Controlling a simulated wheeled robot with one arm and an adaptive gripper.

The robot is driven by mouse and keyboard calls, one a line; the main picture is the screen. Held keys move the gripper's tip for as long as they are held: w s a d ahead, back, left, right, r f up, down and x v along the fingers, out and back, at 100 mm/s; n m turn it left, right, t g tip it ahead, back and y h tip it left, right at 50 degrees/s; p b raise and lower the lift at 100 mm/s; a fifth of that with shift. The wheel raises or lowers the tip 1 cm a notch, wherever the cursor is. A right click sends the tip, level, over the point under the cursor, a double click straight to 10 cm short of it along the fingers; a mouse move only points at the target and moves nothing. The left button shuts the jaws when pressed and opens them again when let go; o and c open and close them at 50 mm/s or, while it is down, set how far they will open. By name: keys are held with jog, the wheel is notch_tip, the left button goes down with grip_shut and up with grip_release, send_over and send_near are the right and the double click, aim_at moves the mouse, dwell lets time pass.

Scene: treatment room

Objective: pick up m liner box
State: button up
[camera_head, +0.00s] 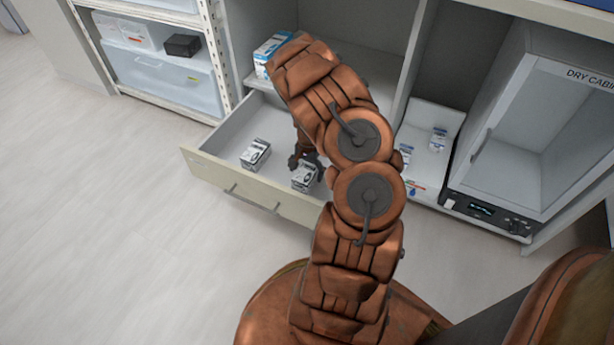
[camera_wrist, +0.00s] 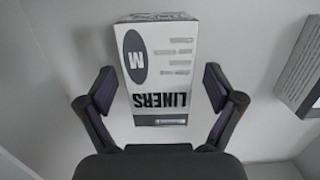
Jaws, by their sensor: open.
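The M liner box (camera_wrist: 160,70) is white with a dark oval "M" and the word "LINERS". In the wrist view it lies ahead of my open gripper (camera_wrist: 160,88), framed between the two fingers, with gaps on both sides. I cannot tell whether the fingertips reach down beside it. In the head view my gripper (camera_head: 305,157) is down in the open drawer, right by a small white and black box (camera_head: 304,178), which appears to be the same box. My arm hides part of the gripper there.
A second similar box (camera_head: 255,154) lies to the left in the drawer (camera_head: 222,172); it shows at the wrist view's right edge (camera_wrist: 304,70). Drawer walls surround both. A blue and white box (camera_head: 268,50) stands on the shelf behind. A dry cabinet (camera_head: 540,130) is at right.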

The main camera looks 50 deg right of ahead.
jog(key=shift+c, duration=0.4)
jog(key=c, duration=1.3)
jog(key=shift+r, duration=0.15)
